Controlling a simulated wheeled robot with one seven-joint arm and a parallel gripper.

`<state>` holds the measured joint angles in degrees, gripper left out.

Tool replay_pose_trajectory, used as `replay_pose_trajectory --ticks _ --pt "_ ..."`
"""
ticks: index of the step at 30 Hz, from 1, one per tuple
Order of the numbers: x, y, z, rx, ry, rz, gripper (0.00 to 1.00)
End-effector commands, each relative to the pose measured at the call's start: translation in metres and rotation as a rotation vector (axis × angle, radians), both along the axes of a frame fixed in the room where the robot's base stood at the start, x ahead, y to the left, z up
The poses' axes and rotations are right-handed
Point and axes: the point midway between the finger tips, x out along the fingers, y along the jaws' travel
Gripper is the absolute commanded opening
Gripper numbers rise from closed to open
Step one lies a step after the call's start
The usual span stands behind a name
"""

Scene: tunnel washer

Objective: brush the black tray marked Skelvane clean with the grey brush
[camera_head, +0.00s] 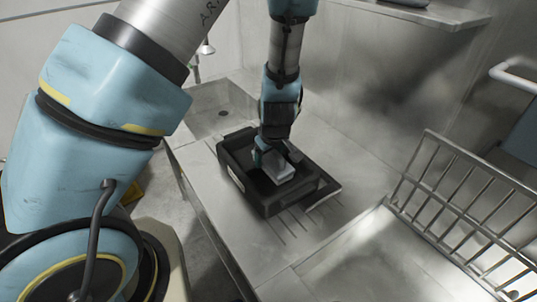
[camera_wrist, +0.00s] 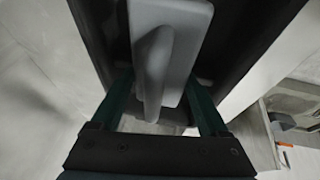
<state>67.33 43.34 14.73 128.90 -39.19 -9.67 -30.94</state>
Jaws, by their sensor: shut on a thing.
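A black rectangular tray (camera_head: 292,199) sits on the steel counter, with a small pale label on its left side that is too small to read. My gripper (camera_head: 271,153) points down inside the tray, shut on the grey brush (camera_head: 275,173). The brush is low in the tray; whether its underside touches the floor cannot be told. In the wrist view, the brush (camera_wrist: 185,20) shows a flat grey body and a raised handle between my green fingers (camera_wrist: 160,92). The dark tray also shows around it in the wrist view (camera_wrist: 238,30). The bristles are hidden.
A steel sink basin (camera_head: 222,108) lies behind the tray at the left. A wire rack (camera_head: 455,205) stands at the right, beside a sunken steel area. Grooves mark the counter in front of the tray. A steel wall rises behind.

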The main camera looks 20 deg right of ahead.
Motion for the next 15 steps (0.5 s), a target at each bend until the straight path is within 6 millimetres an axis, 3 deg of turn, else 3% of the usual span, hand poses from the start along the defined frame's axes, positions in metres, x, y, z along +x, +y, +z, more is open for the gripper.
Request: replay_pose_trajectory --ticks 9,15 --pt "0.031 0.008 -0.001 0.002 0.000 0.005 0.00" --pt "0.040 0.009 0.000 0.002 -0.001 0.003 0.00"
